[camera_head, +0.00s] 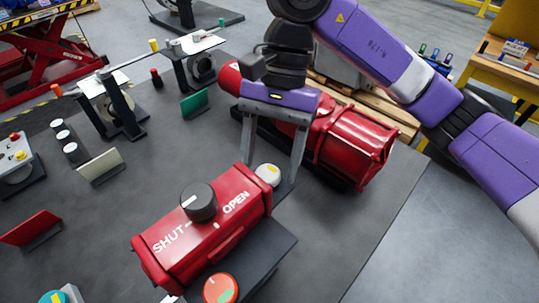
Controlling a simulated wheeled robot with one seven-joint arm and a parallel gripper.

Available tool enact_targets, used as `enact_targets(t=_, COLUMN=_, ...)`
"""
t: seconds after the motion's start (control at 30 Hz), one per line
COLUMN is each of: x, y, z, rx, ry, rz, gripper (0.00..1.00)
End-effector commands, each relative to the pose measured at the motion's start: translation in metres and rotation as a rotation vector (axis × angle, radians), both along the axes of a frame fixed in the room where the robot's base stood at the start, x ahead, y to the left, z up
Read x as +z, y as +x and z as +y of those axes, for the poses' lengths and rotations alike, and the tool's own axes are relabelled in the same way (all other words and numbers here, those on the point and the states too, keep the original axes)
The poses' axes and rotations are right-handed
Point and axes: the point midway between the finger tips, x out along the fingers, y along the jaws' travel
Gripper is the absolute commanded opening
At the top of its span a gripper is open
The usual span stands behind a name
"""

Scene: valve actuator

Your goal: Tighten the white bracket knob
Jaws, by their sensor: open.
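A round white knob (267,174) with a small yellow mark sits behind the right end of the red actuator box (195,245), over a dark plate. My gripper (269,172) reaches down from the purple arm. Its two grey fingers are spread apart, one to each side of the white knob in the picture. I cannot tell whether either finger touches the knob. The knob's lower part and its mount are largely hidden by the red box.
The box carries a black dial (199,202) between SHUT and OPEN. An orange-red knob (220,288) is in front. A large red ribbed housing (355,145) stands close right of my gripper. Small upright plates and black posts with white tops (63,135) stand left.

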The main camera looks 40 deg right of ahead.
Motion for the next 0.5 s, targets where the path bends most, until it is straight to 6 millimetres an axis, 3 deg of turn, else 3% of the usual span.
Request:
enact_targets(t=0.37, x=-0.006, y=-0.0012, z=0.0022, rx=-0.001, ry=0.001, rz=-0.002, gripper=0.62)
enact_targets(t=0.5, x=-0.0059, y=-0.0012, z=0.0021, rx=-0.001, ry=0.001, rz=-0.002, gripper=0.34)
